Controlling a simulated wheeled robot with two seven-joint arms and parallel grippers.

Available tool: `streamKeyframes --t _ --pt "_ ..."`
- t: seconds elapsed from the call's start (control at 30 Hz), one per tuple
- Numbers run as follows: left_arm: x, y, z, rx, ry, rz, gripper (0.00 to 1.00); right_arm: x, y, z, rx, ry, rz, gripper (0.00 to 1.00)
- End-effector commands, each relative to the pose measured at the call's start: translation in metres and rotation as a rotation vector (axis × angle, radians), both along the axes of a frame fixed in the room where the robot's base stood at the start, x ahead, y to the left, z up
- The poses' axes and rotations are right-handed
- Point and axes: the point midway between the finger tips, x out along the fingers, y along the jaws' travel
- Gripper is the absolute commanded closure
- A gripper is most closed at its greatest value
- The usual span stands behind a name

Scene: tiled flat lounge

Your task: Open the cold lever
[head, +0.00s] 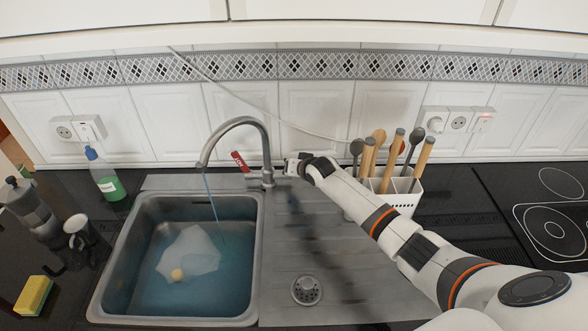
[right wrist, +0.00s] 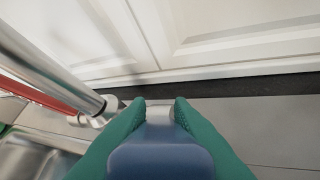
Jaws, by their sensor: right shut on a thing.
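A metal faucet (head: 266,150) with a curved spout stands behind the sink, and a thin blue stream falls from its spout. A red lever (head: 240,161) sticks out on its left side; it also shows in the right wrist view (right wrist: 40,92). My right gripper (head: 291,167) is at the right side of the faucet. In the right wrist view, its green fingers (right wrist: 160,104) are shut on the blue cold lever (right wrist: 160,150), which points toward the camera. In the head view my gripper hides this lever. My left gripper is not in view.
The sink (head: 139,213) holds bluish water, a pale cloth (head: 190,250) and a yellow ball (head: 177,275). A white utensil holder (head: 403,198) stands right of my right gripper, close to my arm. A green soap bottle (head: 106,180) stands at the left.

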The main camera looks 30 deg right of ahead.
Motion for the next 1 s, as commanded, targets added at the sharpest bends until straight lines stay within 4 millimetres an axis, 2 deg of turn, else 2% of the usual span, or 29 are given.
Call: streamKeyframes --t 0.03,0.23,0.6,0.8,1.0 --pt "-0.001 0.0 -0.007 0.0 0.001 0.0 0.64 -0.002 0.002 -0.007 -0.015 -0.038 0.002 1.0" --pt "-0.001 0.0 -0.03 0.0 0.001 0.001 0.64 -0.006 0.004 -0.015 -0.094 -0.207 -0.001 1.0" --pt "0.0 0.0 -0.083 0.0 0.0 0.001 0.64 -0.014 0.007 -0.024 -0.214 -0.452 -0.002 1.0" --pt "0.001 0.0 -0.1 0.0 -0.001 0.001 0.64 -0.016 0.008 -0.025 -0.252 -0.523 -0.002 1.0" --pt "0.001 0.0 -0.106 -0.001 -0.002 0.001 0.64 -0.017 0.008 -0.023 -0.267 -0.556 -0.001 1.0"
